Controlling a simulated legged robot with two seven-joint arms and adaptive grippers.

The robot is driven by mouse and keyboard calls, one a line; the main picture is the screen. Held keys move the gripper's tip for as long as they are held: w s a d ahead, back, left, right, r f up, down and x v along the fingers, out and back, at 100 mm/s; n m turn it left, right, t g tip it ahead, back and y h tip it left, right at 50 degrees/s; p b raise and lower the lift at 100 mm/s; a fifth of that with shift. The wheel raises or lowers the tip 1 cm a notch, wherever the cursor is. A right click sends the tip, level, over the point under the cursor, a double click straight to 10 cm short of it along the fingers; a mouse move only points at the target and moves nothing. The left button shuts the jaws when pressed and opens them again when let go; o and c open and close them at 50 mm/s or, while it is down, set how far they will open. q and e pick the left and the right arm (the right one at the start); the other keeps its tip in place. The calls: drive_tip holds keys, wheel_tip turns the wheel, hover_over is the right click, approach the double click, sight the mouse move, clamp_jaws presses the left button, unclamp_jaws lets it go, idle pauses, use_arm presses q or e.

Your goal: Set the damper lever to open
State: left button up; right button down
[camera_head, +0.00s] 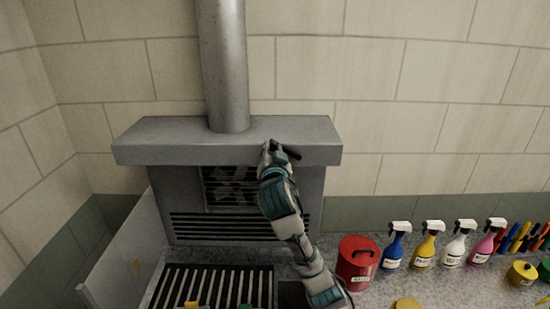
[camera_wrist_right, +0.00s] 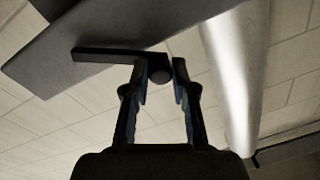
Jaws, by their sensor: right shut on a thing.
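The damper lever (camera_head: 292,152) is a short dark bar at the right part of the grey hood's front edge. My right gripper (camera_head: 269,152) is up at the hood's front, with its arm rising from below. In the right wrist view the lever (camera_wrist_right: 105,55) is a flat black bar pointing left, with a round dark end between the fingers of my right gripper (camera_wrist_right: 159,70). That gripper is shut on the lever. Its contact is partly hidden in the head view. Any open or closed marking cannot be made out. My left gripper is out of view.
The grey hood (camera_head: 180,146) carries a metal flue pipe (camera_head: 222,65). An open panel (camera_head: 125,255) stands left of the slatted grate (camera_head: 215,285). A red canister (camera_head: 357,265) and several spray bottles (camera_head: 395,248) stand on the counter to the right.

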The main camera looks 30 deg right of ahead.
drive_tip(key=shift+s+d+r+m, duration=0.15)
drive_tip(key=shift+d+r+m, duration=0.1)
drive_tip(key=shift+d+m, duration=0.25)
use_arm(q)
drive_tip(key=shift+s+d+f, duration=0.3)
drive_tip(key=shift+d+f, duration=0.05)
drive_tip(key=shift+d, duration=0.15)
use_arm(e)
drive_tip(key=s+d+r+m, duration=0.3)
drive_tip(key=d+m, duration=0.2)
drive_tip(key=m, duration=0.5)
drive_tip(key=shift+s+r+h, duration=0.2)
drive_tip(key=shift+r+h, duration=0.1)
drive_tip(key=shift+h, duration=0.1)
drive_tip(key=shift+d, duration=0.1)
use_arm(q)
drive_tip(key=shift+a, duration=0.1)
use_arm(e)
drive_tip(key=c, duration=1.1)
unclamp_jaws()
drive_tip(key=shift+o, duration=0.8)
drive_tip(key=shift+s, duration=0.15)
